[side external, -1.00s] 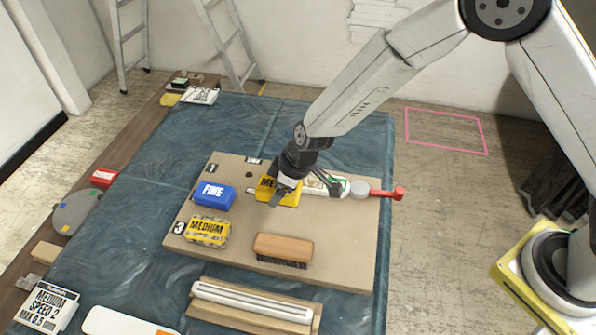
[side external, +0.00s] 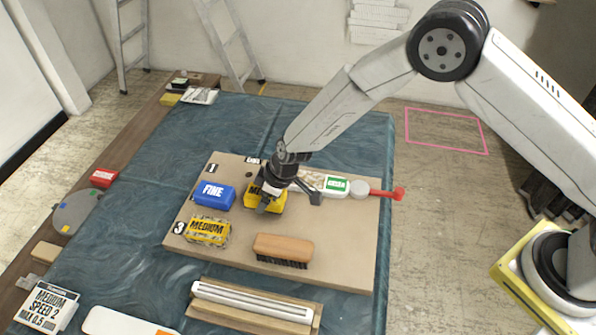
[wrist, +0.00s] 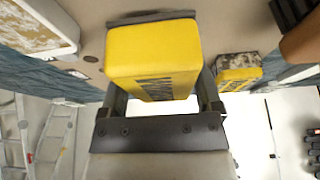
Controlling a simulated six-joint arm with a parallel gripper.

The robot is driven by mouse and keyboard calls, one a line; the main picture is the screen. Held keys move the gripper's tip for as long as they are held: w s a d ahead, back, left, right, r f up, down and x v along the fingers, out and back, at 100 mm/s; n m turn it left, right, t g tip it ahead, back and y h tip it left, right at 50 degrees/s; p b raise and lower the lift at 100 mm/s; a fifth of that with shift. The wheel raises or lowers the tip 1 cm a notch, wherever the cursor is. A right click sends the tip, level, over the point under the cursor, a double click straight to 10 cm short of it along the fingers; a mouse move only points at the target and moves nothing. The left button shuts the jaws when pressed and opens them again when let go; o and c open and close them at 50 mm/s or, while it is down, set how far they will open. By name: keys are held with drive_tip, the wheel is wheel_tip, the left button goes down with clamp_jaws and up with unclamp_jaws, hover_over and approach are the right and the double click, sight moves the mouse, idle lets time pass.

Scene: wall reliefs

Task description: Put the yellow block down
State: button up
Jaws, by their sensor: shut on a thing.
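The yellow block (side external: 262,201) is in my gripper (side external: 268,201), over the tan board (side external: 340,240), to the right of the blue FINE block. In the wrist view the yellow block (wrist: 153,58) fills the space between the fingers, its dark lettering facing the camera. My gripper is shut on it. Whether its underside touches the board cannot be told, as the fingers and wrist hide part of it.
On the board are a blue FINE block (side external: 214,194), a second, worn yellow MEDIUM block (side external: 209,231), a wooden brush (side external: 283,249), and a white tube (side external: 326,183) beside a red-handled tool (side external: 385,193). The board's right front is clear.

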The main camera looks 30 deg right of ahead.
drive_tip(key=shift+f, duration=1.15)
drive_tip(key=shift+f, duration=0.15)
drive_tip(key=o, duration=1)
drive_tip(key=v, duration=1.1)
drive_tip(key=shift+s+d+r, duration=0.2)
drive_tip(key=shift+r, duration=0.35)
